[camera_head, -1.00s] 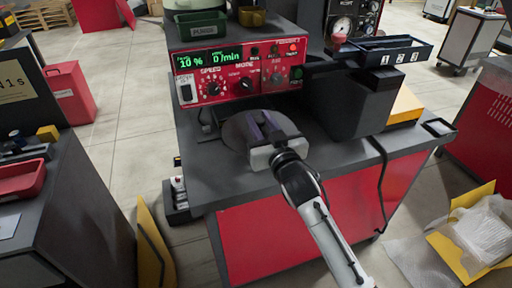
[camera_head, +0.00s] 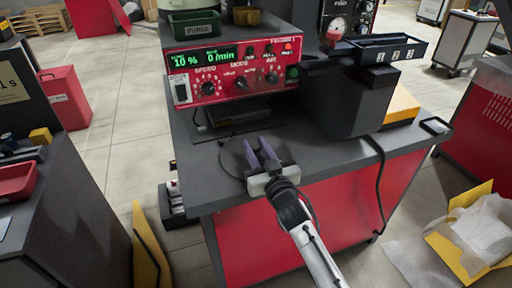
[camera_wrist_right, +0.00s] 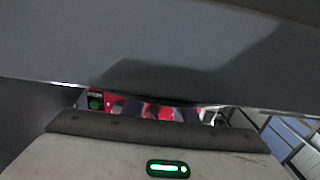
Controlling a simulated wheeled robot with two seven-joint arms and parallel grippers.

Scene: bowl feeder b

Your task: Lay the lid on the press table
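The lid (camera_head: 235,159) is a grey round disc, close in colour to the grey tabletop (camera_head: 205,185) of the red bench. It shows around and under the fingers of my right gripper (camera_head: 262,155), near the bench's front edge. The two dark purple fingers stand a little apart and seem to hold the lid near its middle; the grip itself is hidden. Whether the lid touches the tabletop is not clear. In the right wrist view, a broad grey surface (camera_wrist_right: 160,50) fills the upper part, close to the camera. My left gripper is not in view.
A red control panel (camera_head: 238,75) stands at the bench's back, with a dark block (camera_head: 355,105) to the right. A black cable hangs over the front edge. A yellow box (camera_head: 470,235) lies on the floor at right. The tabletop at left front is bare.

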